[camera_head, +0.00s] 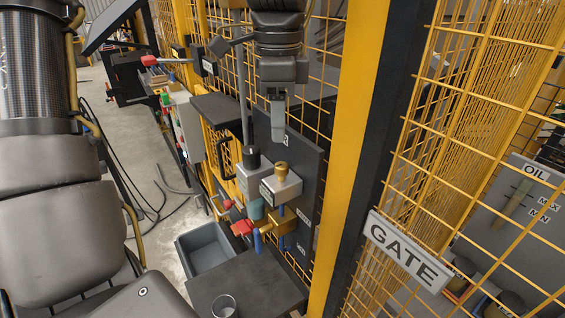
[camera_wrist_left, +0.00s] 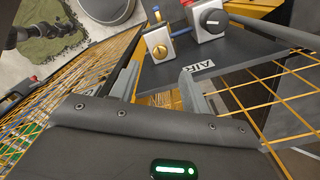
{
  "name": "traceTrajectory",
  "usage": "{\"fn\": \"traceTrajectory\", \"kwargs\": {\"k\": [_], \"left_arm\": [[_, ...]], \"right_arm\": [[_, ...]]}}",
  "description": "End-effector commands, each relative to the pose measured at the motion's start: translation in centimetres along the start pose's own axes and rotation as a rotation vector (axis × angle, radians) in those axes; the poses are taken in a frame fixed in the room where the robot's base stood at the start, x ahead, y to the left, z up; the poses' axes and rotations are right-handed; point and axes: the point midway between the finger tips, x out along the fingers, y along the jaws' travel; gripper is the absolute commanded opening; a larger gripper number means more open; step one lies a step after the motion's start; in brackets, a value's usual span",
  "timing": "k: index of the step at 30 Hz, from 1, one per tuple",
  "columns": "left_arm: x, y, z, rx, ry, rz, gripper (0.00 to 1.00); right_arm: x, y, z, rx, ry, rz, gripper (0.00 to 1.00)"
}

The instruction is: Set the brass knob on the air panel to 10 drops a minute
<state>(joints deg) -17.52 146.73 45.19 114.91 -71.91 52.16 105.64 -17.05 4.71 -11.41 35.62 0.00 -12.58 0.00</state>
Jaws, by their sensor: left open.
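The air panel (camera_head: 310,165) is a dark upright board on the yellow mesh fence; its AIR label (camera_wrist_left: 196,69) shows in the left wrist view. The brass knob (camera_head: 281,169) sits on top of a silver block on the panel. In the left wrist view the brass knob (camera_wrist_left: 159,52) shows its round face with a dark line; its scale is too small to read. My left gripper (camera_head: 278,127) points down above the knob, apart from it. In the left wrist view its fingers (camera_wrist_left: 160,76) are spread and empty, with the knob beyond the gap. My right gripper is out of view.
A black knob (camera_head: 251,157) on a grey box stands close left of the brass knob. Red-handled valves (camera_head: 242,228) and a grey bin (camera_head: 205,248) are below. A dark table (camera_head: 255,280) bears a glass (camera_head: 224,306). A yellow post (camera_head: 347,150) stands to the right.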

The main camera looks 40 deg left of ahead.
Motion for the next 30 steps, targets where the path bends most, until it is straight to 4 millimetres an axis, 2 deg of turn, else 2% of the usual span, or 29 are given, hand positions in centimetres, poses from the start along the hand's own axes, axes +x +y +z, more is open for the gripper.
{"fn": "traceTrajectory", "kwargs": {"k": [3, 5, 8, 15, 21, 30], "left_arm": [[1.9, 0.0, 0.1, 0.002, -0.003, 0.002, 0.47], [2.9, 0.0, 0.1, 0.002, -0.004, 0.003, 0.47], [4.8, 0.1, 0.1, 0.001, -0.003, 0.004, 0.47], [8.5, 0.0, 0.1, 0.001, -0.002, 0.005, 0.47], [10.0, 0.1, 0.0, 0.002, 0.001, 0.003, 0.47], [10.2, 0.0, 0.0, 0.001, 0.002, 0.001, 0.46]], "right_arm": [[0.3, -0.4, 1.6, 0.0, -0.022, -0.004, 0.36], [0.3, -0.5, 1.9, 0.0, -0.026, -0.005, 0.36], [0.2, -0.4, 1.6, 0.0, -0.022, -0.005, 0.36], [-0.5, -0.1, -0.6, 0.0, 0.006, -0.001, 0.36], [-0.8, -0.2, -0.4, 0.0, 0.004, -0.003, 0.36], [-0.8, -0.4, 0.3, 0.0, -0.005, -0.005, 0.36]]}}
